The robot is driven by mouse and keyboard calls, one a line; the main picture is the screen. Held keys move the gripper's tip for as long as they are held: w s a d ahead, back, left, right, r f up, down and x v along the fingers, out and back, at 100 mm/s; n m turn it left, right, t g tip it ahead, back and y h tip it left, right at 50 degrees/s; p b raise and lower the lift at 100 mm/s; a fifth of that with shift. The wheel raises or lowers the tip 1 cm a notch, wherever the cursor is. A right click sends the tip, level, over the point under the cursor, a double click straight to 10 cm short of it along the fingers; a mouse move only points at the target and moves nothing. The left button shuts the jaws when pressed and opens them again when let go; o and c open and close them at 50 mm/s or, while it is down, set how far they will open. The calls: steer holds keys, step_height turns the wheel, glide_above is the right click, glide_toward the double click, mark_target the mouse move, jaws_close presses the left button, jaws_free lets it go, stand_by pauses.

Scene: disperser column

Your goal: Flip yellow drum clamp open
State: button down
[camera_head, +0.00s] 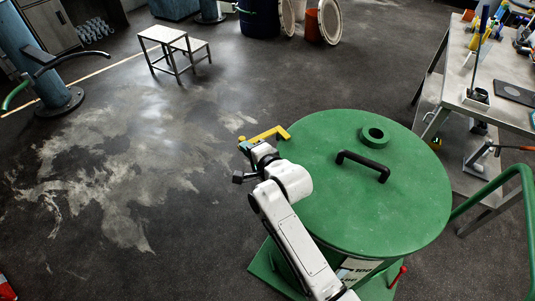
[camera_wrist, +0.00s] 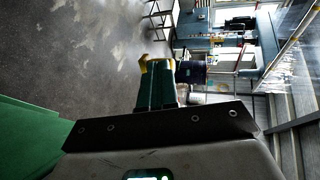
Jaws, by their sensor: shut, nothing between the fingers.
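The yellow drum clamp (camera_head: 268,135) is a short bar at the upper left rim of the green drum (camera_head: 345,220) in the head view. One end of it lies over the lid edge. My gripper (camera_head: 258,150) is at the rim right beside the clamp, with its tip close to the clamp's outer end. In the wrist view my gripper (camera_wrist: 157,75) has its fingers together, with nothing seen between them. Yellow shows at the fingertips; I cannot tell if it is the clamp or the fingers. Whether they touch is unclear.
The lid carries a black handle (camera_head: 363,165) and a round green bung (camera_head: 375,135). A workbench (camera_head: 500,110) with tools stands at right, and a green rail (camera_head: 528,215) is below it. A step stool (camera_head: 170,45) stands at the back.

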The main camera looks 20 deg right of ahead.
steer(key=w+m+g+h+b, duration=0.1)
steer(key=w+m+h+b, duration=0.6)
steer(key=b, duration=2.5)
steer(key=shift+w+m+h, duration=0.3)
steer(key=shift+w+h, duration=0.9)
steer(key=shift+w, duration=2.45)
steer(key=shift+d+f, duration=0.1)
